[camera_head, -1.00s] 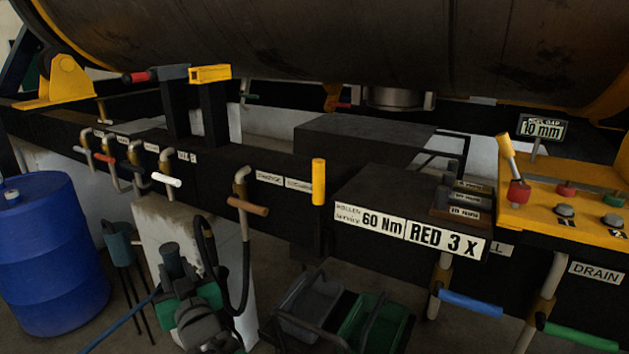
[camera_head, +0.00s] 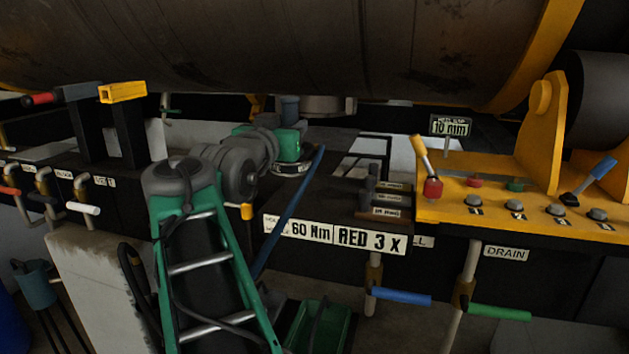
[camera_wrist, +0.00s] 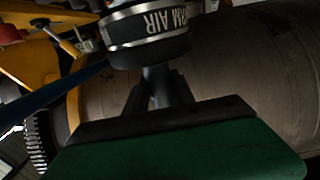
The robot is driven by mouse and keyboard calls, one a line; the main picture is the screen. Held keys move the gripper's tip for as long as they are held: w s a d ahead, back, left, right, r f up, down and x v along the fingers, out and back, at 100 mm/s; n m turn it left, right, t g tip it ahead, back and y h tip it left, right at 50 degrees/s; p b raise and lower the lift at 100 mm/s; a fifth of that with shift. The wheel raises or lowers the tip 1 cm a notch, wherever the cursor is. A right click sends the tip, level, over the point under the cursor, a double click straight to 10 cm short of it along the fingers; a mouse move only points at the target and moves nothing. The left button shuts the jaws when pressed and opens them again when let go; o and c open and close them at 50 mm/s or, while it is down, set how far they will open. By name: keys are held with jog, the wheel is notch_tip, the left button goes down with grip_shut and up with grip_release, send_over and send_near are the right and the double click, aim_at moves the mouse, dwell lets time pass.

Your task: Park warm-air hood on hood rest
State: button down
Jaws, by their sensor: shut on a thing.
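The warm-air hood (camera_wrist: 150,35) is a dark round body with bright metal rims, and part of its "WARM AIR" lettering shows upside down in the wrist view. My gripper (camera_wrist: 160,92) is shut on the hood's grey stem, with a dark finger on either side. In the head view the hood (camera_head: 293,169) shows as a dark disc with a pale band, just below my green gripper body, over the black bench. Whether it touches the bench cannot be told. I cannot make out which thing is the hood rest.
A large drum (camera_head: 300,50) hangs close above my arm. A yellow control panel (camera_head: 520,215) with levers and knobs stands at right. A small block with pegs (camera_head: 385,212) stands right of the hood. Two dark posts (camera_head: 130,130) stand at left, one yellow-capped. A blue bar crosses the bench front.

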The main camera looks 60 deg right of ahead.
jog(key=d+f+p, duration=0.1)
jog(key=d+f, duration=0.2)
jog(key=d, duration=0.1)
jog(key=d+f+p, duration=0.1)
jog(key=d+f, duration=0.3)
jog(key=w+d+f+p, duration=0.1)
jog(key=d+f+p, duration=0.1)
jog(key=d+f, duration=0.2)
jog(key=shift+d+f, duration=0.2)
jog(key=shift+f, duration=0.05)
jog(key=shift+a+f, duration=0.1)
jog(key=shift+f, duration=0.25)
jog(key=shift+f+b, duration=0.15)
jog(key=shift+b, duration=0.15)
jog(key=c, duration=1.5)
grip_release()
jog(key=shift+f, duration=0.1)
jog(key=o, duration=0.4)
jog(key=shift+o, duration=0.2)
